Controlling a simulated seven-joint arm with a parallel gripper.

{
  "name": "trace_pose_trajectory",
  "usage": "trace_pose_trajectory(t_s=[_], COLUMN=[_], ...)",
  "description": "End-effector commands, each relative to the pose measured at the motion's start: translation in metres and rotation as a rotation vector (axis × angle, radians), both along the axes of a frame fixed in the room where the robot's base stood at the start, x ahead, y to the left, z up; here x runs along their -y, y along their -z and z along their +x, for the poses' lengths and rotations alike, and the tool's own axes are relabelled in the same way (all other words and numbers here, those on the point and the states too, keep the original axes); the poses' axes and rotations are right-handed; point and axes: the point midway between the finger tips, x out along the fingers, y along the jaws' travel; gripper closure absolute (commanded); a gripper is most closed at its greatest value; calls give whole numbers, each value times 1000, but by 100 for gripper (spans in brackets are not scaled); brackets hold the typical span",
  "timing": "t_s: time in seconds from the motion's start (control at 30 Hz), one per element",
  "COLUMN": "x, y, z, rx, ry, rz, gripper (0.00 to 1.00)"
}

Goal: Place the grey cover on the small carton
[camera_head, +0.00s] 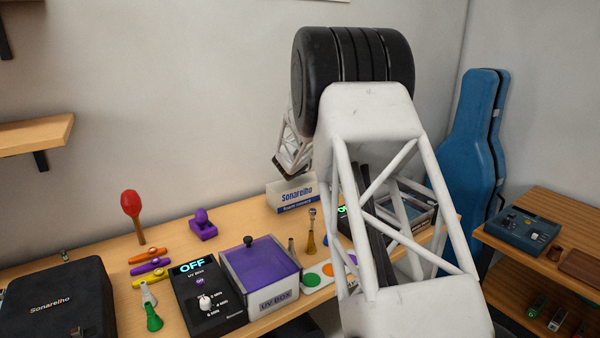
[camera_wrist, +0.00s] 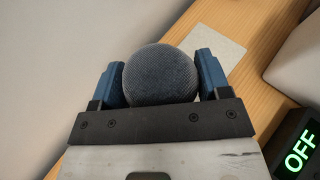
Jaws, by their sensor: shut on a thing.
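The grey cover (camera_wrist: 161,76) is a rounded, mesh-textured piece between the blue fingers of my gripper (camera_wrist: 162,82) in the wrist view. My gripper is shut on it, one finger on each side. In the head view the cover cannot be made out, and my arm hides most of the gripper.
A pale flat square (camera_wrist: 213,50) lies on the table. A purple-lidded UV box (camera_head: 260,275), a black control unit (camera_head: 206,300) and a black case (camera_head: 58,302) stand in front. A red maraca (camera_head: 131,205) stands at left. A green "OFF" display (camera_wrist: 300,150) is close by.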

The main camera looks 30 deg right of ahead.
Motion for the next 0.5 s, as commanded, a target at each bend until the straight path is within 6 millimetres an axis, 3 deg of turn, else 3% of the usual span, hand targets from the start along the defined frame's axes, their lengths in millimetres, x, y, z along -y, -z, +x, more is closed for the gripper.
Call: trace_pose_trajectory(t_s=[0.5], x=[0], y=[34], z=[0], rx=[-1], ry=[0], rz=[-1], gripper=[52])
